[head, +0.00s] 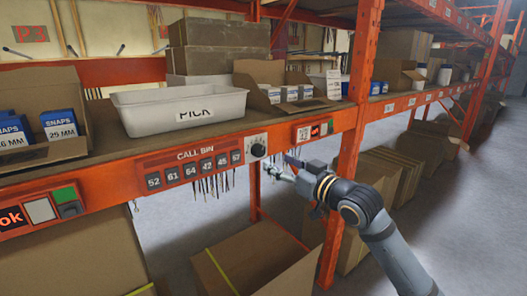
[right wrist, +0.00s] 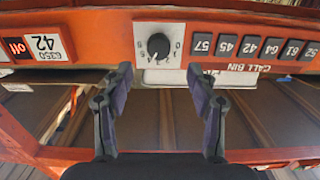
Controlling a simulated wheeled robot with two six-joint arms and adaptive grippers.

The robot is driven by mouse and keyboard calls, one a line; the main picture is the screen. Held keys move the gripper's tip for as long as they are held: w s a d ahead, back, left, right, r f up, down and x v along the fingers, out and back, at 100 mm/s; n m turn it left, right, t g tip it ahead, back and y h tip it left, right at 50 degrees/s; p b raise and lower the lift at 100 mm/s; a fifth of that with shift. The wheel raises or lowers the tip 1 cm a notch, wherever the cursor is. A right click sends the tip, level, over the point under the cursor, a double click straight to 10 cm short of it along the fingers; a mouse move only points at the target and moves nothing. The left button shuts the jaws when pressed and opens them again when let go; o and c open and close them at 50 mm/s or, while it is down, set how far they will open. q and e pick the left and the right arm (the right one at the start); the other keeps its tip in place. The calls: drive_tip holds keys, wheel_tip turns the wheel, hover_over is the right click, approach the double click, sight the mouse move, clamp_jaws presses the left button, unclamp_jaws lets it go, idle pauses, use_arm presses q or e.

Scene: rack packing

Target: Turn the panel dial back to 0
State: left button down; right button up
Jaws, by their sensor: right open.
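The panel dial (head: 258,150) is a dark round knob on a small pale plate, at the right end of the orange CALL BIN panel on the shelf's front beam. In the right wrist view the dial (right wrist: 158,46) appears beyond and between my fingertips, with the panel upside down. Marks ring the knob, but I cannot read which one it points to. My right gripper (head: 287,164) is just right of the dial in the head view. In the right wrist view my right gripper (right wrist: 160,76) is open and empty, fingers apart. My left gripper is not in view.
The CALL BIN panel (head: 194,156) carries a row of number tiles. A white PICK bin (head: 150,120) and an open carton stand on the shelf above. An orange upright (head: 352,140) stands to the right. Cables hang beneath the beam, above large cardboard boxes (head: 255,265).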

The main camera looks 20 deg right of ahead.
sight(261, 153)
drive_tip(key=p+x, duration=0.2)
drive_tip(key=x, duration=0.5)
drive_tip(key=shift+w+a, duration=0.1)
drive_tip(key=shift+w, duration=0.3)
drive_tip(key=shift+f, duration=0.1)
drive_tip(key=c, duration=1.2)
